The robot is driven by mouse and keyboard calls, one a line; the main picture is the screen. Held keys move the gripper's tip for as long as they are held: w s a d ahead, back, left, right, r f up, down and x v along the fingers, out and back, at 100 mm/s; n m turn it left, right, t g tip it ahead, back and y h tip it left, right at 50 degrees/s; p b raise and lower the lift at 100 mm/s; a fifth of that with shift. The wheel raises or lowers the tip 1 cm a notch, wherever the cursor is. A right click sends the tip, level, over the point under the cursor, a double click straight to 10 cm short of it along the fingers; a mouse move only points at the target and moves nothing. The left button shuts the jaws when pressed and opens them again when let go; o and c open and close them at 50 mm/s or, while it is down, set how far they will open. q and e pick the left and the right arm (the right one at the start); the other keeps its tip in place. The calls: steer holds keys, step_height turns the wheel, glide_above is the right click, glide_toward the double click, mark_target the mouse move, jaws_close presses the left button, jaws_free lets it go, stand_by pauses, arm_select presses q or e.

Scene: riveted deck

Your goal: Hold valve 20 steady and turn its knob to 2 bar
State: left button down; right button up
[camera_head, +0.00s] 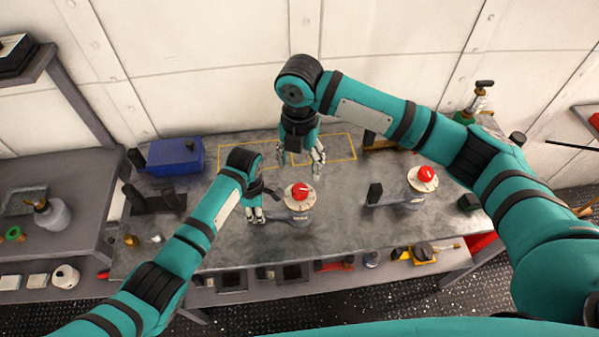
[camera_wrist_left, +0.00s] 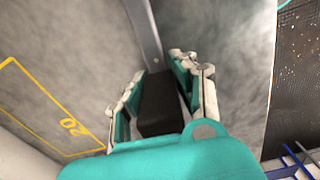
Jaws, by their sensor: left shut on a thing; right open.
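A valve with a red knob (camera_head: 298,191) on a pale round dial stands on the grey bench. A second similar red-knobbed valve (camera_head: 424,176) stands further right, its black grip block (camera_head: 375,193) free. I cannot read a number on either valve, or the dial readings. My left gripper (camera_head: 255,215) is shut on the left valve's black grip block (camera_wrist_left: 158,103); its grey bar (camera_wrist_left: 143,32) runs away from the fingers in the left wrist view. My right gripper (camera_head: 301,160) is open and empty, just behind the left valve's knob and apart from it.
Yellow outlines (camera_head: 352,143) mark the bench behind the valves; one bears the number 20 (camera_wrist_left: 72,127) in the left wrist view. A blue box (camera_head: 178,156) and a dark stand (camera_head: 155,201) are at left. A green-based fitting (camera_head: 480,101) stands at the back right.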

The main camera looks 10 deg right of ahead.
steer(key=shift+r, duration=0.4)
arm_select(q)
steer(key=c, duration=1)
jaws_free()
steer(key=shift+o, duration=0.2)
steer(key=shift+r, duration=0.1)
